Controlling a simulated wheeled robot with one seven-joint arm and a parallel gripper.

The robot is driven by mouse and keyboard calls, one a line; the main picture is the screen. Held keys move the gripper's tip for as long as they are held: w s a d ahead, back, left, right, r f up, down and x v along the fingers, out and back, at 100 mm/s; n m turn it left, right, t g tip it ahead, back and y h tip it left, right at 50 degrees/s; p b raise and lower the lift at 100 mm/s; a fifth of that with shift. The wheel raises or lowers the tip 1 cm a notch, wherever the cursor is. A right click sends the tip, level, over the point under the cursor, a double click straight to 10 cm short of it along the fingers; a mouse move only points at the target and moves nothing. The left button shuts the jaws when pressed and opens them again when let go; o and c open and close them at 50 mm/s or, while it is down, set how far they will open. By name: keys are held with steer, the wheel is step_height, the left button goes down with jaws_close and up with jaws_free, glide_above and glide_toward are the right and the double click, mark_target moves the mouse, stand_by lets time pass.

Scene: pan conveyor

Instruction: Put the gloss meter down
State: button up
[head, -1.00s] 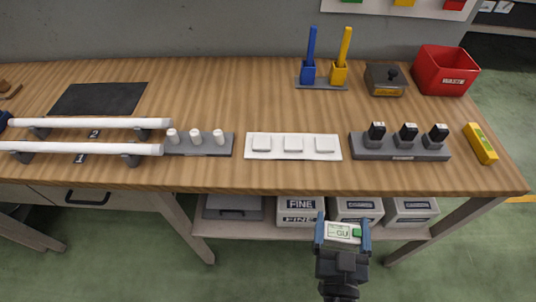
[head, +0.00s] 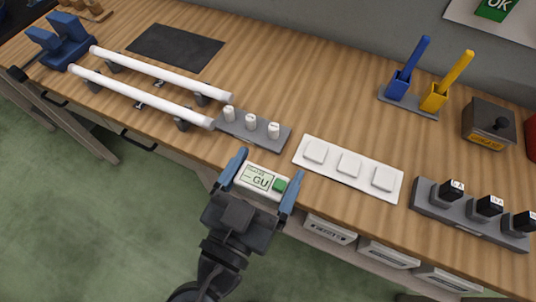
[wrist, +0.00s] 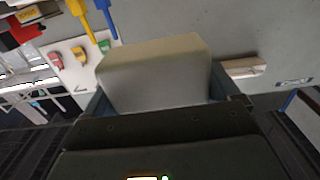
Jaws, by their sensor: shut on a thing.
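The gloss meter (head: 260,182) is a small white box with a display reading "GU" and a green button. My gripper (head: 262,180) is shut on it, with a blue finger on each side. In the head view it is in front of the bench's front edge, near the row of white knobs and the white tile plate. In the wrist view the meter (wrist: 155,78) fills the middle as a pale block between the fingers. Its underside is hidden in the head view.
The wooden bench (head: 290,75) holds two white rods (head: 150,97), a grey block with white knobs (head: 250,124), a white plate with three pads (head: 348,167), and a grey block with black-topped pieces (head: 470,212). A dark mat (head: 175,47) lies behind the rods. Clear wood lies behind the plate.

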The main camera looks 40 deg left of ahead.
steer(key=w+a+f, duration=0.2)
steer(key=w, duration=0.1)
steer(key=w+a+f+p, duration=0.1)
steer(key=w+a+f, duration=0.1)
steer(key=shift+w, duration=0.25)
steer(key=shift+a+f, duration=0.1)
steer(key=shift+f, duration=2)
steer(key=shift+w+f, duration=0.1)
steer(key=shift+f, duration=0.1)
steer(key=o, duration=1)
steer(key=shift+r, duration=0.1)
steer(key=shift+r+p, duration=0.2)
steer(key=shift+p, duration=0.25)
steer(key=b+v, duration=0.3)
steer(key=v, duration=0.9)
steer(key=shift+f, duration=0.2)
